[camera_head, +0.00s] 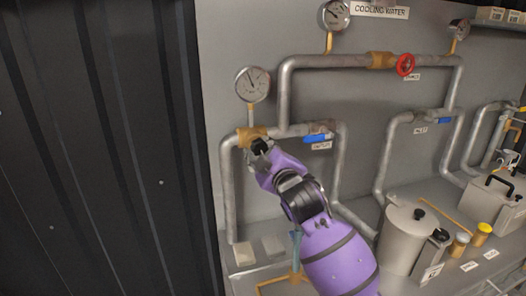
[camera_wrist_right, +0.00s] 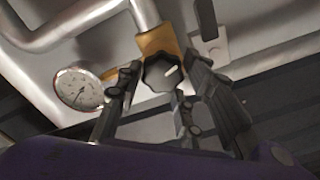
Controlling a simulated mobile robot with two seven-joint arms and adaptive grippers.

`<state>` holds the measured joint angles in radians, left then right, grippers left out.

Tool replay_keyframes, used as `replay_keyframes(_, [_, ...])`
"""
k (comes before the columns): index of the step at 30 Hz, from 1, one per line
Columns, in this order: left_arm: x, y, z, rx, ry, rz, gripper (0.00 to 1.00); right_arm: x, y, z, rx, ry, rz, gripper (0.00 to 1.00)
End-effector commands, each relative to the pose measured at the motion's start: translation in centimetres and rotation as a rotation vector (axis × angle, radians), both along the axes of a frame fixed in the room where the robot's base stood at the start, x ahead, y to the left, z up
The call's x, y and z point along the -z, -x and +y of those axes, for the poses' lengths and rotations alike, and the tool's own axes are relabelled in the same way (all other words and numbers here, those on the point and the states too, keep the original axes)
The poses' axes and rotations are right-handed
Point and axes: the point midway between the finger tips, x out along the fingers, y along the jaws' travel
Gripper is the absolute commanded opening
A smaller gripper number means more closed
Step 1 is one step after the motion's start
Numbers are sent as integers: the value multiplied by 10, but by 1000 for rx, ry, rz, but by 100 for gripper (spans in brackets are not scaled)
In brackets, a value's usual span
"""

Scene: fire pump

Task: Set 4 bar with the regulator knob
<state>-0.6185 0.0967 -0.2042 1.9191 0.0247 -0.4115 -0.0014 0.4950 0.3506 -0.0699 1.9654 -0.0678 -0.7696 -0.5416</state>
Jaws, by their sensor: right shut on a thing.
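The regulator knob (camera_wrist_right: 161,73) is black with a white mark and sits on a brass body (camera_wrist_right: 158,42), which also shows in the head view (camera_head: 251,134). My right gripper (camera_head: 261,147) is at the knob and hides most of it in the head view. In the right wrist view its fingers (camera_wrist_right: 160,85) stand on both sides of the knob, shut on it. A round white gauge (camera_head: 252,84) stands above the brass body on a brass stem; it also shows in the right wrist view (camera_wrist_right: 78,91). Its numbers are too small to read. My left gripper is not in view.
Grey pipes run along the wall, with a red handwheel (camera_head: 405,65) and blue lever handles (camera_head: 319,138). Another gauge (camera_head: 334,15) is higher up. A silver pot (camera_head: 402,240) and yellow-lidded jars (camera_head: 483,229) stand on the bench at the lower right.

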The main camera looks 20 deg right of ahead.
Motion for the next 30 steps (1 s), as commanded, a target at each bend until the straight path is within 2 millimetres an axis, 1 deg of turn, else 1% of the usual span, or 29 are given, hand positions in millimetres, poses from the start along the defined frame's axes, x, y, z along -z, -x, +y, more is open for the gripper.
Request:
replay_keyframes(1, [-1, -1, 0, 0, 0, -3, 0, -7, 0, 0, -1, -45, -13, 9])
replay_keyframes(18, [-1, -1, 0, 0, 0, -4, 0, -7, 0, -3, -2, -576, 3, 8])
replay_keyframes(24, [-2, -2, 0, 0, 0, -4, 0, -7, 0, -4, -2, -722, 7, 8])
replay_keyframes(30, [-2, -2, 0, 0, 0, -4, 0, -7, 0, -4, -2, -824, 10, 8])
